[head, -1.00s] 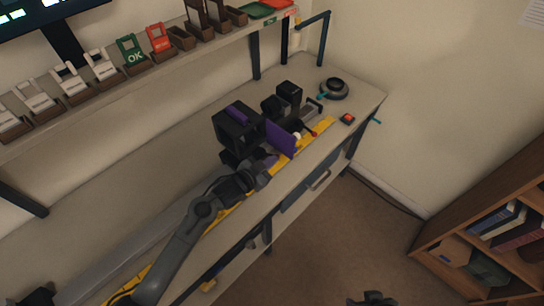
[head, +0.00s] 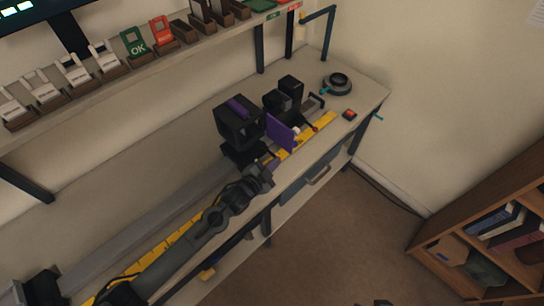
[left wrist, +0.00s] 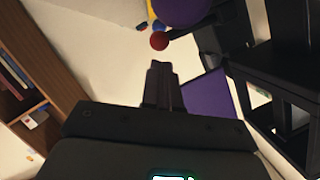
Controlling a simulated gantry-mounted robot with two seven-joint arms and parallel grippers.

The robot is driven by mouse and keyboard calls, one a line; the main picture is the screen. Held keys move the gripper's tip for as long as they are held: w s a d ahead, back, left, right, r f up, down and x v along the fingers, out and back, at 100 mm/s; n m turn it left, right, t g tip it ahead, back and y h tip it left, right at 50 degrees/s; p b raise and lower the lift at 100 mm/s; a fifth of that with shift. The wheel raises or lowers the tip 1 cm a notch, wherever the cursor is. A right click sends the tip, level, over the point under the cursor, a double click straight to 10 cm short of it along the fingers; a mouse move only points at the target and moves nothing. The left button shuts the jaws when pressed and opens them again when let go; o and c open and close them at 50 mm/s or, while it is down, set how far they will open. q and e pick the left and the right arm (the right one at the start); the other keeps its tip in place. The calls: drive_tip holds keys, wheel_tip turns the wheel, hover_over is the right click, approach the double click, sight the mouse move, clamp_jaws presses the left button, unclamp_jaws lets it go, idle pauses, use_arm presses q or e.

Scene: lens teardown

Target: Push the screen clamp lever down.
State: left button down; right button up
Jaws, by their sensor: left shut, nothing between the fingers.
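The purple screen panel (head: 281,133) stands upright on the bench beside a black boxy unit (head: 238,122). A small red knob (head: 314,128) shows just right of the panel; it looks like the red ball (left wrist: 159,41) on a dark stem in the left wrist view, probably the clamp lever's end. My left gripper (head: 270,164) is shut and empty, near the panel's lower front. In the left wrist view its closed fingers (left wrist: 160,80) point toward the red ball, apart from it. The purple panel (left wrist: 205,95) shows right of the fingers. My right gripper is not seen.
A yellow strip (head: 318,131) runs along the bench's front edge. More black units (head: 291,90), a dark ring-shaped part (head: 337,84) and a red button box (head: 349,115) are toward the far right end. A shelf with card holders hangs behind. A bookcase (head: 490,235) stands right.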

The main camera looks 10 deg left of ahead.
use_arm(q)
drive_tip(key=d+r+p+v, duration=0.1)
drive_tip(key=d+p+v, duration=0.1)
drive_tip(key=v, duration=1)
drive_tip(key=shift+s+r+p, duration=0.2)
drive_tip(key=shift+s+p, duration=0.25)
drive_tip(key=shift+p, duration=0.45)
drive_tip(key=shift+d, duration=0.1)
